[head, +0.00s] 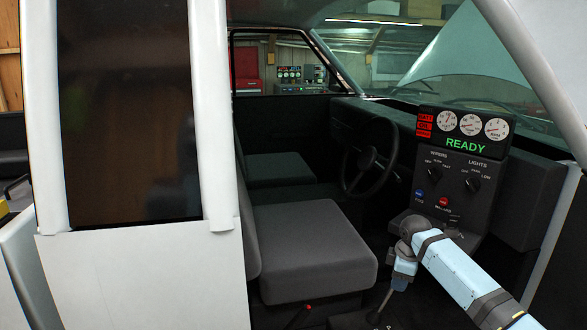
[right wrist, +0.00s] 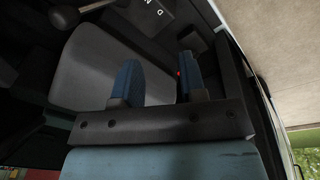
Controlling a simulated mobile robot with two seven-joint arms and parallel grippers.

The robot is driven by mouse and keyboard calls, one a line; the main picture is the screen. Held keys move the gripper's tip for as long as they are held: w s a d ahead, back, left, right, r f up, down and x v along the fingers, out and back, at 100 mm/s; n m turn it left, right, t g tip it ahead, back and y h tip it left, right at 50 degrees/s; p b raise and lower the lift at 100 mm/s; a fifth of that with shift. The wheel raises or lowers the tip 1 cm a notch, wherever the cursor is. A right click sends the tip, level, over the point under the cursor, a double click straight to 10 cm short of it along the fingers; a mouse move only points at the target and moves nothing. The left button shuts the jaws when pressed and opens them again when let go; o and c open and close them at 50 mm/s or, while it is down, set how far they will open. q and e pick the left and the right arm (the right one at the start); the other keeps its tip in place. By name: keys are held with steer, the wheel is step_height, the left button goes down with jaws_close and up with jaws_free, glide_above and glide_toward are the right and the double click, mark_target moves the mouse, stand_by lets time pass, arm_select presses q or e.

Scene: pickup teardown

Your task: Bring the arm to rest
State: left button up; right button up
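My right arm (head: 468,278) comes into the head view from the lower right, a light-blue link bent at a dark wrist joint. My right gripper (head: 400,282) points down inside the cab, in front of the near seat's right edge. In the right wrist view its two blue fingers (right wrist: 158,78) stand apart with nothing held between them. The grey seat cushion shows behind and beside them. My left gripper and arm are not in view.
The near seat (head: 312,248), steering wheel (head: 371,158) and dash panel (head: 462,165) reading READY surround the arm. A dark lever (head: 384,304) stands just below the gripper. The white door pillar (head: 216,110) and windscreen post (head: 540,72) frame the opening.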

steer(key=s+a+f+m+t+y, duration=0.1)
steer(key=s+a+f, duration=0.2)
steer(key=s+f, duration=0.3)
steer(key=s+a+f+m+t+y+p, duration=0.1)
steer(key=s+a+f+t, duration=0.1)
steer(key=s+a+f, duration=0.35)
steer(key=s+a+f+m+t+y, duration=0.1)
steer(key=s+a+f+m, duration=0.1)
steer(key=s+f, duration=0.55)
steer(key=s+d+r+m+t+p, duration=0.1)
steer(key=s+m+t, duration=0.4)
steer(key=s, duration=2)
steer(key=shift+d+r+m+t, duration=0.2)
steer(key=shift+r+m+t, duration=0.2)
steer(key=shift+m, duration=0.3)
